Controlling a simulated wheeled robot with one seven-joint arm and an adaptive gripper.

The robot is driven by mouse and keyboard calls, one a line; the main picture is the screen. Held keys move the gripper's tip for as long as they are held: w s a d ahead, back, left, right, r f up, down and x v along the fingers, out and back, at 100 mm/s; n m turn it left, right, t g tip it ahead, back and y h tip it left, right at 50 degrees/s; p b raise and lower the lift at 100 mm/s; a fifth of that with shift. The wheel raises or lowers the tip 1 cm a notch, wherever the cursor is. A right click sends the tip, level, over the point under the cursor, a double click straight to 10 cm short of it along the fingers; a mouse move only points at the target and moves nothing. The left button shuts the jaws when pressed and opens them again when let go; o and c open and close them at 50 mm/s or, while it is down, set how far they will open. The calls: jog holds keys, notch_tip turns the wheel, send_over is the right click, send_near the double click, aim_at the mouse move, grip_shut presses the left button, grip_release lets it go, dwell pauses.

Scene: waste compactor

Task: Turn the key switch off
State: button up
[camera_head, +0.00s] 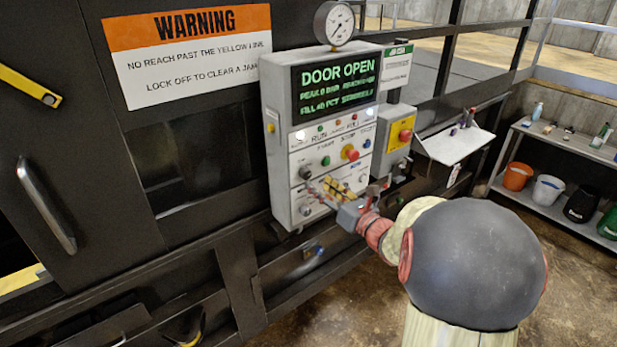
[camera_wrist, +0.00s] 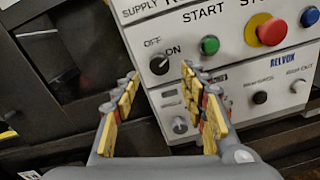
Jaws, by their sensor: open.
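The grey control panel (camera_head: 293,150) hangs on the dark machine wall, and my gripper (camera_head: 322,188) is at its lower part. In the wrist view, my gripper (camera_wrist: 158,85) is open, with nothing between its yellow-padded fingers. A black rotary knob (camera_wrist: 159,65) with OFF and ON labels sits just beyond the fingertips. A silver, key-like switch (camera_wrist: 180,125) shows lower, between the fingers and close to the right one. I cannot tell which of the two is the key switch, or its exact setting. The display (camera_head: 336,82) reads DOOR OPEN.
Green start (camera_wrist: 209,45), red stop (camera_wrist: 271,32) and blue (camera_wrist: 310,17) buttons line the panel above right. Two small knobs, one black (camera_wrist: 260,97), sit at right.

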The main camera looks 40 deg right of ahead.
aim_at(308, 176)
jog(key=shift+w+d, duration=0.1)
jog(key=shift+w, duration=3.1)
jog(key=shift+c, duration=0.9)
grip_shut()
